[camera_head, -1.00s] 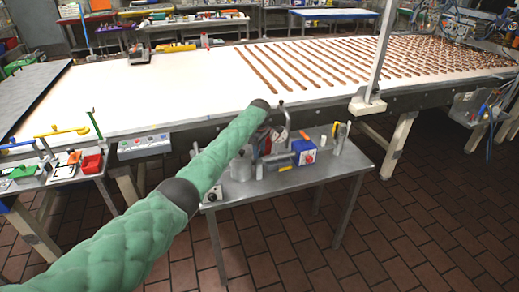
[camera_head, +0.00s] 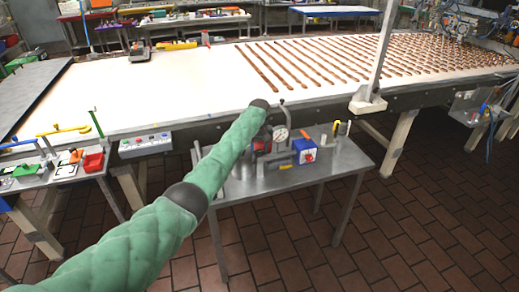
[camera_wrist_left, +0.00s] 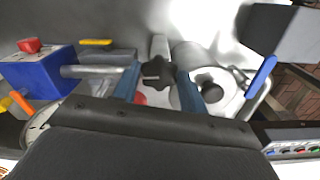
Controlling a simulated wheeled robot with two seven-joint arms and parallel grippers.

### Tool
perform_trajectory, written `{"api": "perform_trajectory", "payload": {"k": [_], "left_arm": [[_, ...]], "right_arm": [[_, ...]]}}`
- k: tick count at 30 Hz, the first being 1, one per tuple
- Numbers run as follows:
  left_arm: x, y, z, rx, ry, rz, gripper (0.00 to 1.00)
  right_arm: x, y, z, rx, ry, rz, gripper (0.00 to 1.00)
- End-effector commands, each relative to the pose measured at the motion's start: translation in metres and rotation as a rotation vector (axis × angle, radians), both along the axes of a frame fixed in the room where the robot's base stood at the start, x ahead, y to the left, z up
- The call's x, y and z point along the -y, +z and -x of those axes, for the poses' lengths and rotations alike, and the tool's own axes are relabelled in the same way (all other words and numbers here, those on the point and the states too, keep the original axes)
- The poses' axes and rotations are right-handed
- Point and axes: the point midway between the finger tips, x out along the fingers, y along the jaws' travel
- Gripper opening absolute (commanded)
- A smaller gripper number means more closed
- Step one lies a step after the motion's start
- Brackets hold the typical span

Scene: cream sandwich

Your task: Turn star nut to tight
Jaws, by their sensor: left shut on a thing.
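The star nut (camera_wrist_left: 157,72) is a black, lobed knob in the middle of the left wrist view. My left gripper (camera_wrist_left: 158,80) has its two blue fingers on either side of the nut and is shut on it. In the head view my green-sleeved left arm reaches over the small metal table, and the arm hides the nut and the fingertips. My right gripper is not in view.
The steel side table (camera_head: 345,160) carries a pressure gauge (camera_head: 281,134) and a blue box with a red knob (camera_head: 305,152). The blue box (camera_wrist_left: 40,75) also shows in the wrist view. A white conveyor (camera_head: 170,90) runs behind. Tiled floor is clear in front.

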Motion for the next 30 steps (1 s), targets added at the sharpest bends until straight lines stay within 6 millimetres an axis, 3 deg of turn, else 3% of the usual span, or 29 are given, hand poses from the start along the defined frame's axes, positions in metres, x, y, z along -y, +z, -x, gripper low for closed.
{"api": "perform_trajectory", "payload": {"k": [19,30], "left_arm": [[-0.002,0.001,-0.001,0.002,-0.613,0.000,0.20],[-0.004,0.001,-0.002,0.003,-0.965,0.000,0.20]], "right_arm": [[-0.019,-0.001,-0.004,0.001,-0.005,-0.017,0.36],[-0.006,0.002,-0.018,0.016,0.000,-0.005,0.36]]}}
